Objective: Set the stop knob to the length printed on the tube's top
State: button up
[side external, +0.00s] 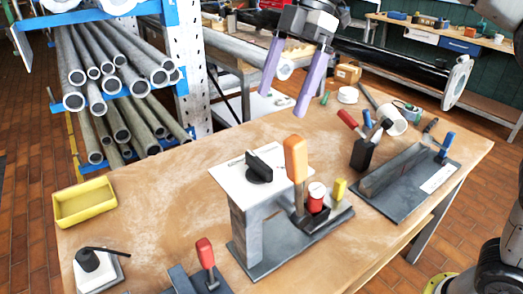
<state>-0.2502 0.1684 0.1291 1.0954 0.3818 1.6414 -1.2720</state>
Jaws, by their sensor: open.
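A black knob (259,168) sits on a white plate (225,178) on top of a grey stand; the plate's markings are too small to read. Beside it, a short red tube (316,199) with a white top stands upright in a dark holder. Any print on its top is unreadable here. I cannot tell for certain that these are the task's knob and tube. My gripper (283,104) has two purple fingers, spread apart and empty. In the picture it is above and behind the stand, apart from the knob.
An upright orange handle (296,160) rises close right of the knob. A yellow block (339,188) stands beside the tube. A tool holder (365,154) and a grey fixture (400,180) are to the right. A yellow tray (84,214) is left; the bench between it and the stand is clear.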

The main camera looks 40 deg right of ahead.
aim_at(259, 160)
jog(key=x, duration=1.1)
jog(key=shift+a+f, duration=0.1)
jog(key=shift+f, duration=0.2)
jog(key=c, duration=1.1)
